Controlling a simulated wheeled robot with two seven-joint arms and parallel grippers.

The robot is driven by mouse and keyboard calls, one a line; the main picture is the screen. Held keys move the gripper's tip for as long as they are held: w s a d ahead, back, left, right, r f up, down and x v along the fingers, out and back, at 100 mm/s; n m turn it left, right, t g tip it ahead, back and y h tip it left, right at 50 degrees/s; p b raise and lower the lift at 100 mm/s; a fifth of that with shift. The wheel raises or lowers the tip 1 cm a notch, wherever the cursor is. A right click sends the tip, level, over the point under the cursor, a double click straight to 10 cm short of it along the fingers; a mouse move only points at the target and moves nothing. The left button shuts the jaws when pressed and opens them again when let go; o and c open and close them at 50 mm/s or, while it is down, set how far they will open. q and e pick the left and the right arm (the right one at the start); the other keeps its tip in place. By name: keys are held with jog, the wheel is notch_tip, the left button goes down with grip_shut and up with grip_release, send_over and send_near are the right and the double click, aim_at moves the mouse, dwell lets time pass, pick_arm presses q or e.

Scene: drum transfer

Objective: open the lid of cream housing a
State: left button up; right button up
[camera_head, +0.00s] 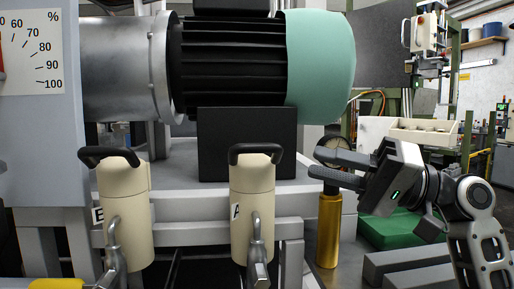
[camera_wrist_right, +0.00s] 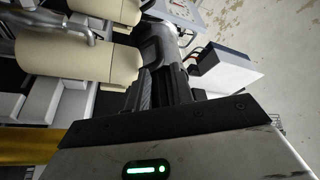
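Cream housing A (camera_head: 253,205) is an upright cream cylinder with a letter A on its side and a metal pipe at its front. Its lid (camera_head: 254,160) sits on top, with a black handle (camera_head: 256,150); it looks shut. In the right wrist view, housing A (camera_wrist_right: 85,58) lies sideways, and the handle (camera_wrist_right: 160,45) shows beyond my fingers. My right gripper (camera_head: 330,167) is right of the handle, with its fingers pointing left. Its two fingers are apart, with nothing seen between them; they also show in the wrist view (camera_wrist_right: 160,90). My left gripper is not in view.
A similar cream housing B (camera_head: 124,215) with a black handle (camera_head: 109,155) stands to the left. A brass cylinder (camera_head: 328,232) stands below my right gripper. A motor (camera_head: 235,55) with a green end cover is behind and above. A cream bin (camera_head: 424,132) is at the back right.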

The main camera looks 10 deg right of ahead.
aim_at(274, 151)
jog(key=x, duration=1.1)
jog(key=shift+p, duration=0.35)
jog(key=shift+d, duration=0.1)
grip_shut()
